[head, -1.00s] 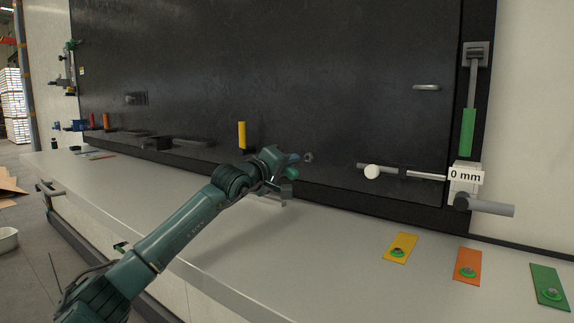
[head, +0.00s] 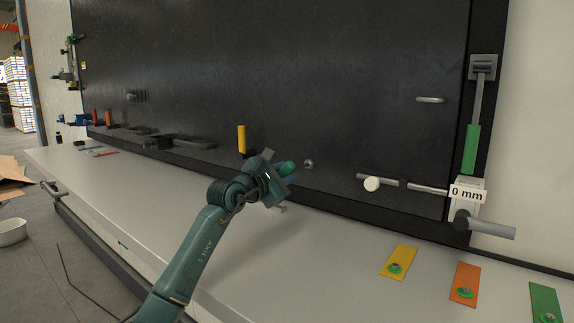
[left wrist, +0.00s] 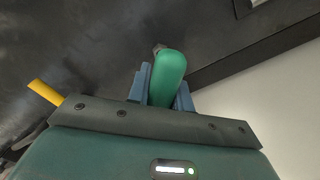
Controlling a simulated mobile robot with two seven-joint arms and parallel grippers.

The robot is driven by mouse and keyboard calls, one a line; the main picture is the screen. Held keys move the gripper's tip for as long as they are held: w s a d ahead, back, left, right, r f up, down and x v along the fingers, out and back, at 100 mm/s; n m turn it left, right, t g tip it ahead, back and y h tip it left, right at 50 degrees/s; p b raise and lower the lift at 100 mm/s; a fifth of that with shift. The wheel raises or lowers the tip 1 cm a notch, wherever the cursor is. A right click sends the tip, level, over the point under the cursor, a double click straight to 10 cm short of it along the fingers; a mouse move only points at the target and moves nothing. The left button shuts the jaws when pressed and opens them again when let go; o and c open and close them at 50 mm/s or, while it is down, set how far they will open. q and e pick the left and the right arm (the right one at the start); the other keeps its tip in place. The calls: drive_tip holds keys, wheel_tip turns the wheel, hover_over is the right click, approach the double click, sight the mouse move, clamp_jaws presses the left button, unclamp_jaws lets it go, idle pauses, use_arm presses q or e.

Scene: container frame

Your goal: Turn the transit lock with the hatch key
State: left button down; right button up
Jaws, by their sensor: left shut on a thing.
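My left gripper (head: 284,172) is in front of the dark panel (head: 330,80), low down, above the grey ledge. It is shut on a green-handled tool, seemingly the hatch key (head: 288,167). In the left wrist view the rounded green handle (left wrist: 170,72) sits between the blue jaws (left wrist: 160,92), with a small grey metal end beyond it at the panel. A small round metal fitting (head: 308,164), perhaps the transit lock, is on the panel just right of the handle. I cannot tell whether the key touches it. My right gripper is not in view.
A yellow handle (head: 241,139) stands left of my gripper. To the right are a white-knobbed rod (head: 372,184), a block marked 0 mm (head: 466,200) and a green-gripped lever (head: 470,149). Yellow (head: 398,262), orange (head: 465,284) and green (head: 545,302) plates lie on the ledge.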

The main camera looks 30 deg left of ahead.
use_arm(q)
drive_tip(key=n, duration=0.3)
drive_tip(key=shift+f, duration=0.1)
drive_tip(key=shift+s+a+b, duration=0.15)
drive_tip(key=shift+s+b, duration=0.25)
drive_tip(key=shift+s, duration=1.6)
